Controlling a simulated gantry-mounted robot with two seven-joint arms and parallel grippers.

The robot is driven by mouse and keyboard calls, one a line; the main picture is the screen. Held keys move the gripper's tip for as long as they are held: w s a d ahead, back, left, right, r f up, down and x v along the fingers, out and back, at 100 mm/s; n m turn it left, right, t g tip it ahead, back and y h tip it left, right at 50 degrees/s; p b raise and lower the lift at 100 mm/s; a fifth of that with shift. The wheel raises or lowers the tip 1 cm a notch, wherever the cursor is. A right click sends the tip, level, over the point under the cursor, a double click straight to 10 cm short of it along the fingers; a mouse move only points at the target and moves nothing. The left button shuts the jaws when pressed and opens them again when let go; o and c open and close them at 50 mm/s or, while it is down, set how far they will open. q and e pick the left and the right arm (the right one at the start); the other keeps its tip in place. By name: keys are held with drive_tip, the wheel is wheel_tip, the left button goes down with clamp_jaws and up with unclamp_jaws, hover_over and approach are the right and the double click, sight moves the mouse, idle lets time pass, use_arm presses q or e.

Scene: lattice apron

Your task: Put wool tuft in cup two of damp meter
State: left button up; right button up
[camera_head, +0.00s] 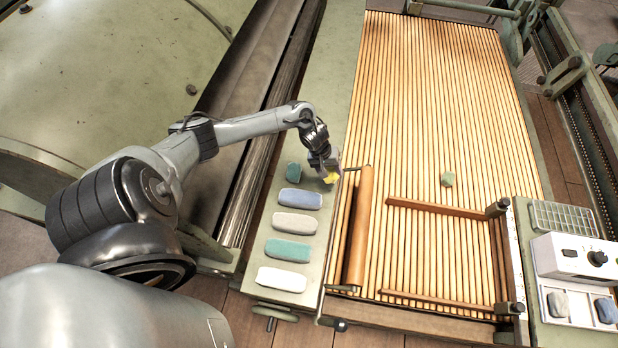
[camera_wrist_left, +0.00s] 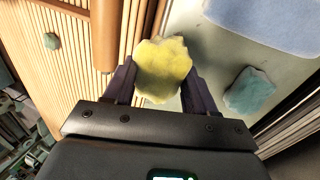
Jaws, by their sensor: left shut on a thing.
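My left gripper (camera_head: 325,170) is shut on a yellow wool tuft (camera_head: 331,178), above the green ledge beside the slatted lattice. In the left wrist view the yellow tuft (camera_wrist_left: 163,70) sits between the two dark fingers (camera_wrist_left: 160,88). The damp meter (camera_head: 568,256) is a white box with a dark knob at the far right, well away from this gripper. In front of its knob are a grey piece (camera_head: 558,304) and a blue piece (camera_head: 606,310), apparently in its cups; the cup rims are too small to tell. My right gripper is not in view.
A green tuft (camera_head: 447,179) lies on the lattice (camera_head: 430,100). Wool pieces, including a teal tuft (camera_head: 293,172) and a white one (camera_head: 281,279), line the ledge (camera_head: 262,225). A wooden roller (camera_head: 360,230) and a rail (camera_head: 436,207) lie between gripper and meter.

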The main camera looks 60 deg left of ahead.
use_arm(q)
drive_tip(key=s+a+f, duration=0.4)
drive_tip(key=shift+s+a+b, duration=0.25)
drive_tip(key=shift+a+b, duration=0.05)
drive_tip(key=shift+b, duration=0.1)
drive_tip(key=shift+f+b, duration=0.75)
drive_tip(key=shift+f, duration=1.2)
drive_tip(key=shift+f, duration=0.15)
drive_tip(key=o, duration=0.7)
drive_tip(key=shift+o, duration=0.2)
